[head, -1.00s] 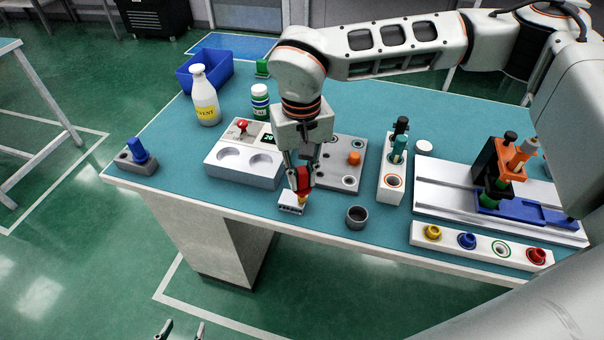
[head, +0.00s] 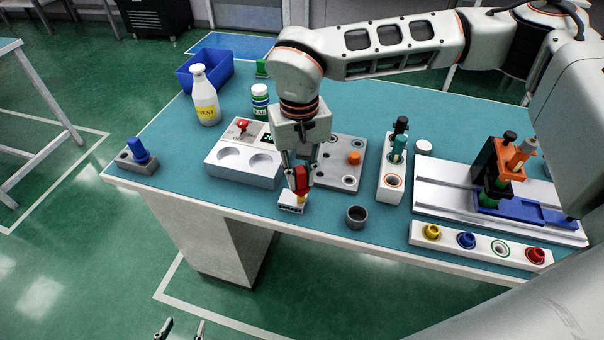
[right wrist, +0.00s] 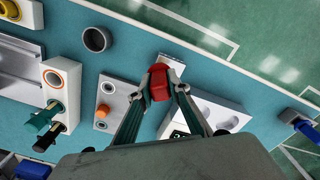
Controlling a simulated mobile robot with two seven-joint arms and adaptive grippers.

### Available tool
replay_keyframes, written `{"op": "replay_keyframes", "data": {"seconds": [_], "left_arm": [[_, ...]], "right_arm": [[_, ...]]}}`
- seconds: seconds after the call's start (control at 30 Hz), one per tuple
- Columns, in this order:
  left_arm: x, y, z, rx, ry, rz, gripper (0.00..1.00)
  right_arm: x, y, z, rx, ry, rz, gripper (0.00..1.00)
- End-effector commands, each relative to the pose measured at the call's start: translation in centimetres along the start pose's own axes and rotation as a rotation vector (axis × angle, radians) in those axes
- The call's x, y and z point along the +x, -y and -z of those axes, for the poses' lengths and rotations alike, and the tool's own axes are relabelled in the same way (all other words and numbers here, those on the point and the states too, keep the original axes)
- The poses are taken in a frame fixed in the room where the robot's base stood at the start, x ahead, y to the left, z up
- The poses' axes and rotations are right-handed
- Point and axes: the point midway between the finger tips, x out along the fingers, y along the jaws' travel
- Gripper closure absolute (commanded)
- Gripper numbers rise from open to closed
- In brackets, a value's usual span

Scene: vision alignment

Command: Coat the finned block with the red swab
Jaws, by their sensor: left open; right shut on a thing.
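The finned block (head: 289,208) is a small pale block with dark slots near the table's front edge; part of it also shows in the right wrist view (right wrist: 172,63). My right gripper (head: 300,180) is shut on the red swab (head: 302,174), seen between the fingers in the right wrist view (right wrist: 160,84). My left gripper (head: 181,329) is open and empty at the bottom of the head view, off the table.
A grey cup (head: 357,217) stands right of the block. A white station with round recesses (head: 240,170) and a grey plate with an orange knob (head: 342,180) lie behind. A strip with coloured sockets (head: 480,243) is at right. The table's front edge is close.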

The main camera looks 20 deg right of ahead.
Motion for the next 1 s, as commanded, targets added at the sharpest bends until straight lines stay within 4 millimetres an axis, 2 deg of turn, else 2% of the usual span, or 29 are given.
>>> {"op": "replay_keyframes", "data": {"seconds": [1.0], "left_arm": [[-0.1,0.1,0.3,0.0,-0.001,0.001,0.53]], "right_arm": [[-0.1,2.3,1.6,-0.001,-0.001,0.0,1.0]]}}
